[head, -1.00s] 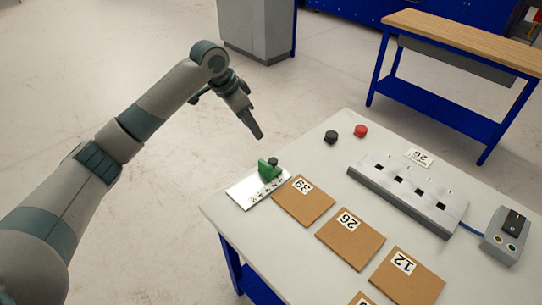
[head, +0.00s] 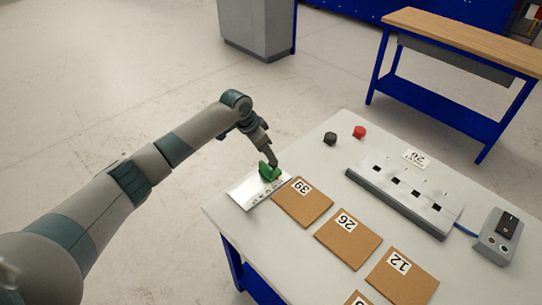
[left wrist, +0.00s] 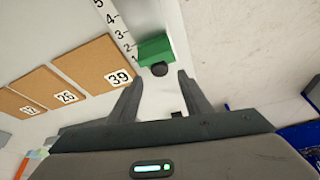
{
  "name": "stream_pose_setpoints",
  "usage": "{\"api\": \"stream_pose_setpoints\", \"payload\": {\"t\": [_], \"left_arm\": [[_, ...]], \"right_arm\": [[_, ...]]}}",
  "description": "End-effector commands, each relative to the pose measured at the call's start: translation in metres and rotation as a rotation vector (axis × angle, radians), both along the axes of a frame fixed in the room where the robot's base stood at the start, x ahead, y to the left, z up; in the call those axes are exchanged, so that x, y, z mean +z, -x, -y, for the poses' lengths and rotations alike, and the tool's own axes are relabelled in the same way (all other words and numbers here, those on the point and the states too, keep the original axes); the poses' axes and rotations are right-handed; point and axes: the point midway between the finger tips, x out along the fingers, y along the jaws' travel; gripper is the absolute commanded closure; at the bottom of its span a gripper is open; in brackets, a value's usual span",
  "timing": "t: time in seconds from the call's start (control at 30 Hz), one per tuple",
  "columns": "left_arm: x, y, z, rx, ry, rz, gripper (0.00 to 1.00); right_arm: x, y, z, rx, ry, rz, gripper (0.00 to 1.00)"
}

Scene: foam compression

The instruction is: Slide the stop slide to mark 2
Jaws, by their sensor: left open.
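The green stop slide (head: 267,173) sits on a white scale plate (head: 247,194) at the table's near left corner. In the left wrist view the slide (left wrist: 155,48) has a dark round knob (left wrist: 160,69), and its edge lies by mark 1. Marks 2 to 5 run on beyond it along the plate (left wrist: 118,32). My left gripper (head: 272,164) is right at the slide in the head view. In the left wrist view its two fingers (left wrist: 160,78) are open, one on each side of the knob's line, with the knob just ahead of their tips. My right gripper is not in view.
Brown foam pads marked 39 (head: 301,203), 26 (head: 347,240) and 12 (head: 402,276) lie beside the plate. A black button (head: 330,138), a red button (head: 359,132), a grey slotted block (head: 405,196) and a switch box (head: 498,237) stand farther over the table.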

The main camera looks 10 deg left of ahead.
Motion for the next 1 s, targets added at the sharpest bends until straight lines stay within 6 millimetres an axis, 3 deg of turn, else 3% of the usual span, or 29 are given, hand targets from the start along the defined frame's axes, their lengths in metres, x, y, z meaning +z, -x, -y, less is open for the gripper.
{"api": "stream_pose_setpoints", "payload": {"t": [0.3,0.7,0.77,0.9,1.0], "left_arm": [[-0.034,-0.009,0.011,0.001,0.0,-0.002,0.55],[-0.039,-0.011,0.011,0.0,-0.001,-0.001,0.55],[-0.039,-0.011,0.011,0.0,-0.001,-0.001,0.65],[-0.039,-0.011,0.011,0.0,-0.001,-0.001,0.98],[-0.039,-0.011,0.011,0.0,-0.001,-0.001,1.0]], "right_arm": [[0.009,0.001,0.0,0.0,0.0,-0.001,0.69],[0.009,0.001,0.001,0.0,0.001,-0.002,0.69],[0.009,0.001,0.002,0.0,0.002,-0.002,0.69],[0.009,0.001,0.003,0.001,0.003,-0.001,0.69],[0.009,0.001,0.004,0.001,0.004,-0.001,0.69]]}}
